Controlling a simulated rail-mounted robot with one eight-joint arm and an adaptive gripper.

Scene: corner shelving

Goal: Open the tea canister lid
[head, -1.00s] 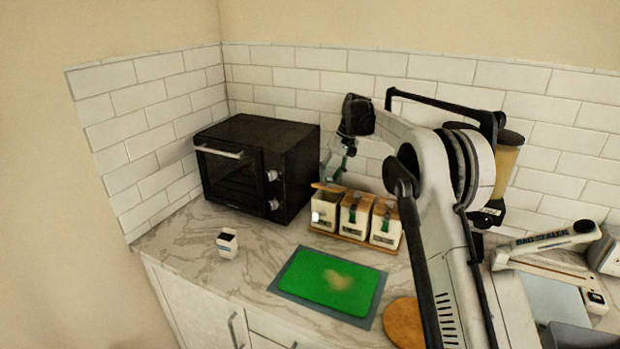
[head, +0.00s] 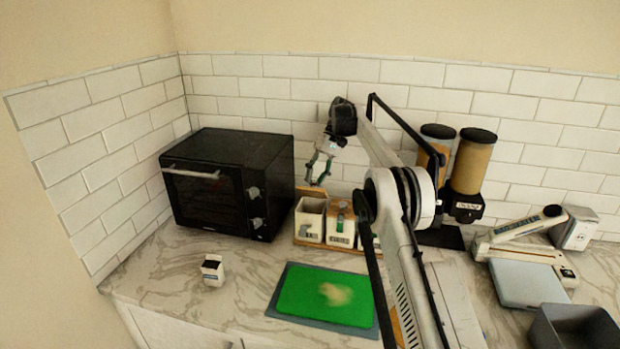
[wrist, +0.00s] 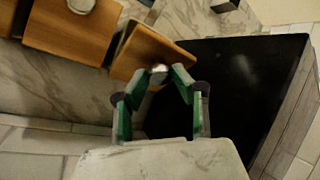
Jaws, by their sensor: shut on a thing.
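The leftmost white canister (head: 310,221) stands in a wooden tray in the head view, and its label is too small to read. Its top is uncovered and the dark inside shows. Its wooden lid (head: 309,191) is tipped up at the back edge. In the wrist view the lid (wrist: 142,52) is tilted, with a silver knob (wrist: 159,72) between my green fingertips. My gripper (wrist: 160,78) is shut on that knob. In the head view my gripper (head: 319,178) is just above and behind the open canister.
A middle canister (head: 340,225) stands close to the right, with another partly hidden by my arm. A black toaster oven (head: 232,182) is close on the left. A green cutting board (head: 325,296) lies in front. A small white box (head: 212,270) stands on the counter.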

